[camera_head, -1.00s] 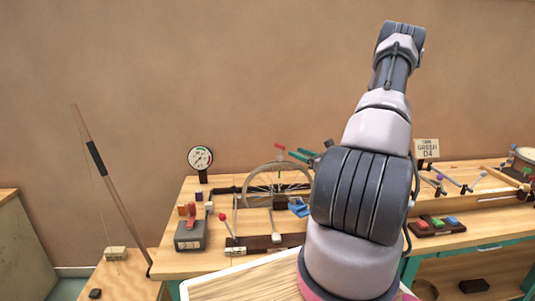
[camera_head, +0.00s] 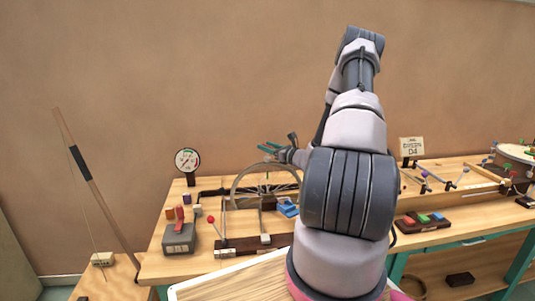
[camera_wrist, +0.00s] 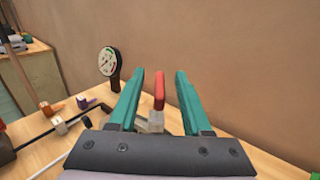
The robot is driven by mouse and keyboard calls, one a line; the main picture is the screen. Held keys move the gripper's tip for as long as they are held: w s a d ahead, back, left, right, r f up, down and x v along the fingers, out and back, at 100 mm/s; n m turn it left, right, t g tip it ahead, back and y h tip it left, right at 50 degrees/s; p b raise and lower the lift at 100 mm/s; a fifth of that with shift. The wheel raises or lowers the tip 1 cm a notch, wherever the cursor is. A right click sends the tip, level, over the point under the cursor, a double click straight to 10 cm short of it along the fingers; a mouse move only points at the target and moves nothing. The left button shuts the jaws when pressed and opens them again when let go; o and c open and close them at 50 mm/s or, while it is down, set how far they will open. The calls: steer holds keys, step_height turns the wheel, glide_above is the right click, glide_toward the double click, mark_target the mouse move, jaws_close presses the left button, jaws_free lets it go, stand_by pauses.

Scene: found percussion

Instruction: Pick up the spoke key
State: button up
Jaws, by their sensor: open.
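A red-topped piece with a pale grey lower part, which I take to be the spoke key (camera_wrist: 159,90), stands upright between my fingers in the wrist view. It appears to be at the top of the spoked wheel (camera_head: 236,180), but in the head view I cannot make it out clearly behind the fingers. My gripper (camera_head: 268,147) has teal fingers and is over the wheel's top. In the wrist view my gripper (camera_wrist: 159,74) is open, one finger on each side of the red top, with gaps showing. Whether the fingers reach past its far side is unclear.
A round dial gauge (camera_head: 187,160) stands left of the wheel. A grey box (camera_head: 179,240) with a red part, small coloured blocks and a blue item (camera_head: 288,208) share the bench. A tall bow-like stick (camera_head: 95,190) leans at left. The wall is close behind.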

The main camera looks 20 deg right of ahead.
jaws_close()
steer(key=shift+r, duration=0.1)
